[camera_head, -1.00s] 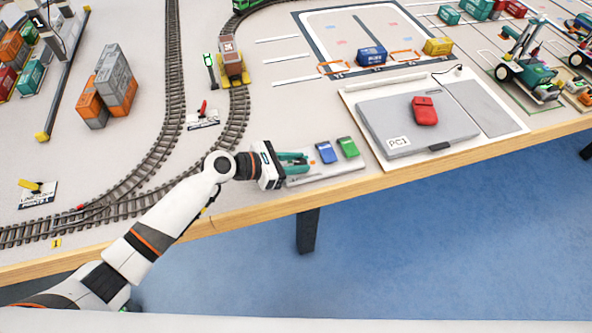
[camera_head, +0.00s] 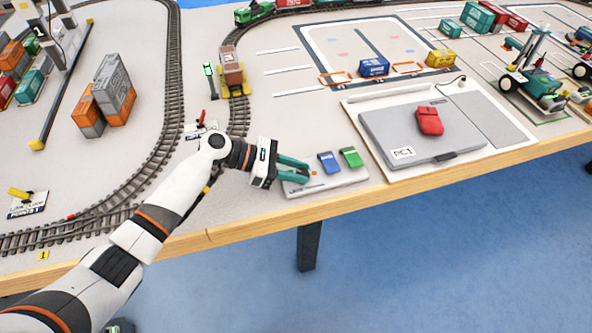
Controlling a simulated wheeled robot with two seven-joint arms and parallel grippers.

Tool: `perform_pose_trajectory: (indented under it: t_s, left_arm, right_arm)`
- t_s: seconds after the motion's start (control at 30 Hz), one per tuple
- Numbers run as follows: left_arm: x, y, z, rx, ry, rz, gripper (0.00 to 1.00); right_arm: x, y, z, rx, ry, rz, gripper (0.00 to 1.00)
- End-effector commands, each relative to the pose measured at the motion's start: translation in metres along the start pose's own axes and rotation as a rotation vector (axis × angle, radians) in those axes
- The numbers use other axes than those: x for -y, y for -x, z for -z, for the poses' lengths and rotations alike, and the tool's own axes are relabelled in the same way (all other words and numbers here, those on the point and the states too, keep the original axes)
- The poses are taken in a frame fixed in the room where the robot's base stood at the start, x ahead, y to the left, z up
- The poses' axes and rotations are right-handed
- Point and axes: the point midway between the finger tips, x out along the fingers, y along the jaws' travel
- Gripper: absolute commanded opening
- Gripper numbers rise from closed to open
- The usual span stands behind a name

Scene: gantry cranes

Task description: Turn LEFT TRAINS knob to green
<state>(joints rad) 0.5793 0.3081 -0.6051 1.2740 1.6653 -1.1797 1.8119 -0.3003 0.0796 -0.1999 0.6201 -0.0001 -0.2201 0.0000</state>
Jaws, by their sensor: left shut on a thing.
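A light grey control panel (camera_head: 336,183) lies near the table's front edge. It carries a blue block-like control (camera_head: 328,162) and a green one (camera_head: 350,157), with a small orange spot (camera_head: 314,173) left of them. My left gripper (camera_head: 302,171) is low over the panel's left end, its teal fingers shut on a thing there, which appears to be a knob. The fingers hide most of that thing, and I cannot read its label or which way it points. My right gripper is out of view.
A grey PC1 case (camera_head: 412,142) with a red pouch-like thing (camera_head: 429,120) on it lies right of the panel. Rail tracks (camera_head: 172,100), a brown wagon (camera_head: 232,75) and stacked containers (camera_head: 113,88) are behind and left. The table's wooden edge (camera_head: 350,204) runs in front.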

Motion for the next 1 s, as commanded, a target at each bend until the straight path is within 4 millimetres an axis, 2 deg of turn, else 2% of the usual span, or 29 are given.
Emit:
perform_pose_trajectory:
  t_s: [0.17,0.2,0.3,0.33,0.67,0.77,1.0]
  left_arm:
    - [-0.001,-0.001,-0.002,0.004,0.003,-0.003,0.06]
    - [-0.001,-0.001,-0.002,0.004,0.003,-0.003,0.32]
    - [-0.001,-0.001,-0.002,0.003,0.003,-0.002,0.49]
    - [-0.001,-0.001,-0.002,0.003,0.002,-0.002,0.51]
    - [0.000,0.004,-0.001,0.002,0.001,0.001,0.51]
    - [0.000,0.015,-0.001,0.003,0.002,0.001,0.51]
    - [0.000,0.065,-0.002,0.004,0.002,0.002,0.51]
  right_arm:
    - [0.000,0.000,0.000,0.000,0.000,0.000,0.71]
    - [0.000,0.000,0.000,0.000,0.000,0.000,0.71]
    - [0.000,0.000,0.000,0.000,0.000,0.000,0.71]
    - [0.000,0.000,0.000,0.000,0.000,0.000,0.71]
    - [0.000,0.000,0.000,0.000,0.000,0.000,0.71]
    - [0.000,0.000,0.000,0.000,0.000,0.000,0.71]
    - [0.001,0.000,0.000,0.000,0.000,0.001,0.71]
